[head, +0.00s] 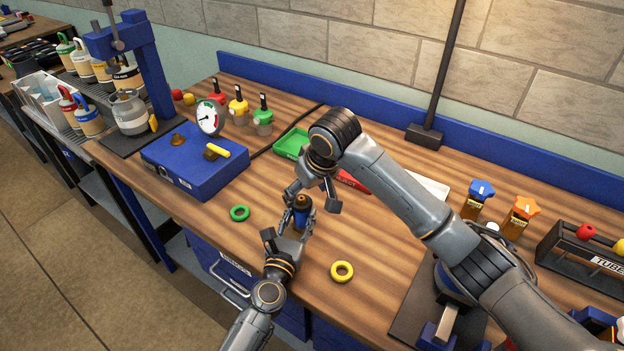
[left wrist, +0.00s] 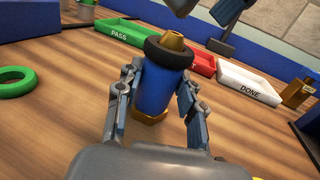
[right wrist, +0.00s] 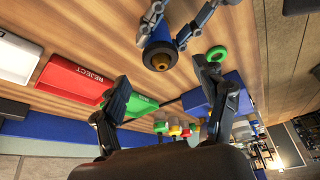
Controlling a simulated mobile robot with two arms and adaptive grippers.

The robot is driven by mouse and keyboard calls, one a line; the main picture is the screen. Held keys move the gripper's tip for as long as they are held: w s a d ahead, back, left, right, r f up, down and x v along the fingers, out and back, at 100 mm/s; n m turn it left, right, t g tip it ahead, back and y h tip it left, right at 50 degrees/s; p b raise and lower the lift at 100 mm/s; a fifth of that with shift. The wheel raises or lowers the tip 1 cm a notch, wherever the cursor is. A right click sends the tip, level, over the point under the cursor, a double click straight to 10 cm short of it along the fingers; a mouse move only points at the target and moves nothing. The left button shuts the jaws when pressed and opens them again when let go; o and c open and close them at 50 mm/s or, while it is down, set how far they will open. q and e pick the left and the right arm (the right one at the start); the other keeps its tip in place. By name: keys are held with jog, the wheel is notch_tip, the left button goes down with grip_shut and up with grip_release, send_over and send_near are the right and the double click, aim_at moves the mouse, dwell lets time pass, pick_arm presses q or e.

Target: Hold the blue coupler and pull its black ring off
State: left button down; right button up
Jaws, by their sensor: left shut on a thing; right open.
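The blue coupler (left wrist: 152,92) stands roughly upright with a brass tip on top, and it also shows in the head view (head: 303,217). The black ring (left wrist: 168,54) sits around its upper end, below the tip. My left gripper (left wrist: 155,97) is shut on the blue body, one finger on each side, below the ring. My right gripper (head: 316,198) is open and empty, above and close to the coupler. In the right wrist view, the coupler (right wrist: 157,47) lies beyond my open right fingers (right wrist: 163,80), apart from them.
A green ring (head: 240,213) and a yellow ring (head: 342,271) lie loose on the table. Behind are the green PASS tray (head: 291,143), red REJECT tray (right wrist: 72,80) and white DONE tray (left wrist: 248,83). A blue box with a gauge (head: 194,160) stands left.

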aim_at(303, 200)
jog(key=shift+x, duration=1.9)
jog(key=c, duration=1.2)
jog(key=shift+r, duration=0.15)
jog(key=shift+r, duration=2.45)
